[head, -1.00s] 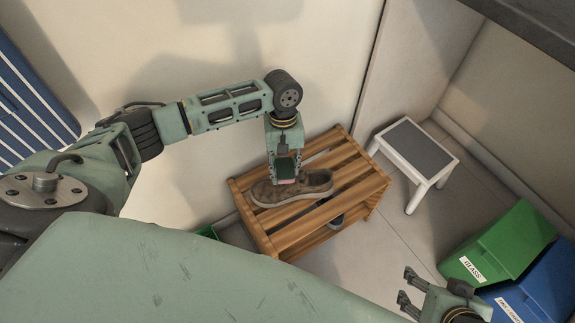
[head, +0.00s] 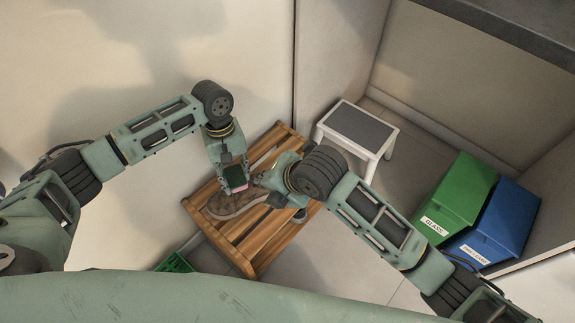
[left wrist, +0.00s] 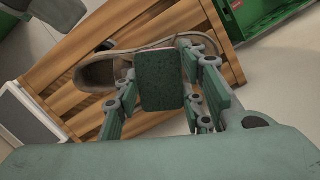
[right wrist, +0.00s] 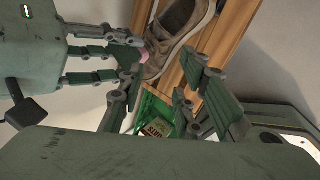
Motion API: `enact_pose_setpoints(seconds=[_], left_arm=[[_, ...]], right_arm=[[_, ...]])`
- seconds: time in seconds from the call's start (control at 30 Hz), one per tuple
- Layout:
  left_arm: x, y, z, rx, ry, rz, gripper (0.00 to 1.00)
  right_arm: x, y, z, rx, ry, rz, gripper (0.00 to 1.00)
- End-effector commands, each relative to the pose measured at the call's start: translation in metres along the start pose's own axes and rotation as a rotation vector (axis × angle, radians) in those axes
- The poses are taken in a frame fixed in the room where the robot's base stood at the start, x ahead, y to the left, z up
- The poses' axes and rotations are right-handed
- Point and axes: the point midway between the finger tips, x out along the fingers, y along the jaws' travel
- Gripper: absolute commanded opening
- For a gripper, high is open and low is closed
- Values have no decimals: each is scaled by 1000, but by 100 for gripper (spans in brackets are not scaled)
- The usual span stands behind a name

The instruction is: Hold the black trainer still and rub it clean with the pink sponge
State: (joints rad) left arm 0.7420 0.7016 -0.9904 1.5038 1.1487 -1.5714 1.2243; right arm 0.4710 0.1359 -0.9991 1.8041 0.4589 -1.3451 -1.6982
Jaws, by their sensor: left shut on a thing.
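The trainer (head: 232,205) looks brownish grey with a pale sole, not black. It lies on the slatted wooden bench (head: 240,247), and its opening shows in the left wrist view (left wrist: 98,72). My left gripper (head: 236,186) is shut on the sponge (left wrist: 161,80), which has a dark green face and a pink edge (head: 238,190). The sponge is at the trainer's side; I cannot tell whether they touch. My right gripper (right wrist: 165,85) is open and empty, with the trainer (right wrist: 178,22) beyond its fingers. In the head view my right gripper (head: 262,182) is beside the left one.
A white step stool (head: 358,128) with a grey top stands behind the bench. Green (head: 455,195) and blue (head: 505,225) bins stand at the right. A green crate (head: 175,264) is at the bench's near left; it holds a labelled box (right wrist: 155,135). Walls close off the back.

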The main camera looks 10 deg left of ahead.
Motion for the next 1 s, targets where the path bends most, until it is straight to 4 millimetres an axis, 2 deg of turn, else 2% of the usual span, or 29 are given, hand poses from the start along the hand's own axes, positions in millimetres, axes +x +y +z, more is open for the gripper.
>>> enact_pose_setpoints(seconds=[0.1, 0.2, 0.4, 0.57, 0.67, 1.0], left_arm=[[0, 0, 0, 0, 0, 0, 1], [0, 0, 0, 0, 0, 0, 1], [0, 0, 0, 0, 0, 0, 1], [0, 0, 0, 0, 0, 0, 1], [0, 0, 0, 0, 0, 0, 1], [0, 0, 0, 0, 0, 0, 1]], right_arm=[[12, 2, 17, -337, -9, -78, 31], [18, -2, 34, -576, -9, -147, 31], [22, -13, 66, -879, -1, -256, 31], [25, -18, 76, -963, 7, -289, 31], [33, -20, 78, -971, 9, -292, 31], [90, -34, 84, -967, 8, -291, 31]])
